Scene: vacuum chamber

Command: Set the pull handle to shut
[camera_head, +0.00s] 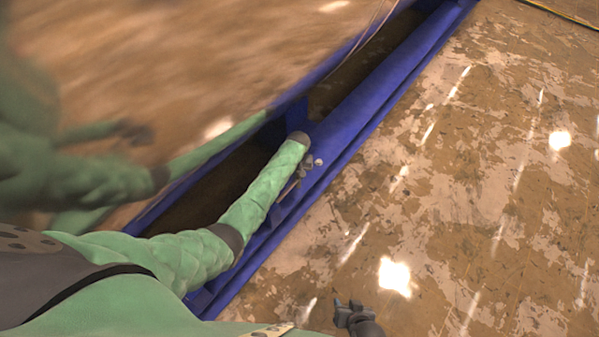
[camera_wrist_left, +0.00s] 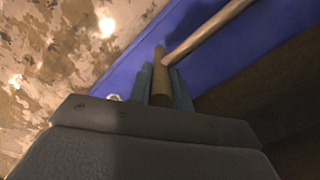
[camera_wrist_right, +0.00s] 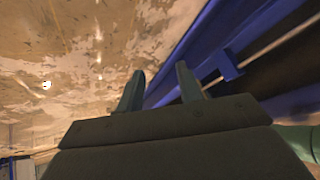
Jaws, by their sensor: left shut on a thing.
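The pull handle is a brown bar (camera_wrist_left: 160,78) standing between the fingers of my left gripper (camera_wrist_left: 163,88) in the left wrist view. The fingers are closed on it. A thin tan rod (camera_wrist_left: 208,32) meets the bar and runs off to the upper right, in front of blue metal. In the head view my left arm reaches over the blue frame (camera_head: 372,98), and its forearm hides most of the gripper and handle. My right gripper (camera_wrist_right: 158,88) is open and empty, apart from the blue frame. It also shows at the bottom of the head view (camera_head: 352,312).
A large shiny curved metal wall (camera_head: 190,50) rises on the left and reflects my arms. A dark gap lies between it and the frame. A blue bracket (camera_wrist_right: 228,65) carries a thin rod in the right wrist view. The worn floor (camera_head: 480,190) on the right is clear.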

